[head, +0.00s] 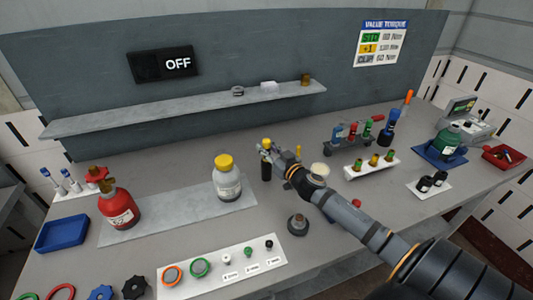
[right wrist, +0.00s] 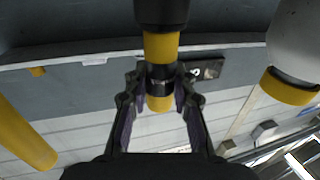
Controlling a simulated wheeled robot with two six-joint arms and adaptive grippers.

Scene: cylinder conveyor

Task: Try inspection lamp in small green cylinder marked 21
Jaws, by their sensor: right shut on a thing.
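My right gripper (head: 268,152) is shut on a black and yellow lamp (head: 266,171), held upright above the middle of the bench. In the right wrist view the lamp (right wrist: 161,48) sits between both fingers, its black body and yellow bands showing. My left gripper is out of view.
A grey cylinder with a yellow cap (head: 228,182) stands left of the lamp, and a red cylinder (head: 118,208) further left. A rack of coloured tools (head: 350,145) and a white block of fittings (head: 370,167) lie between lamp and green cylinder. A shelf (head: 190,108) runs behind.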

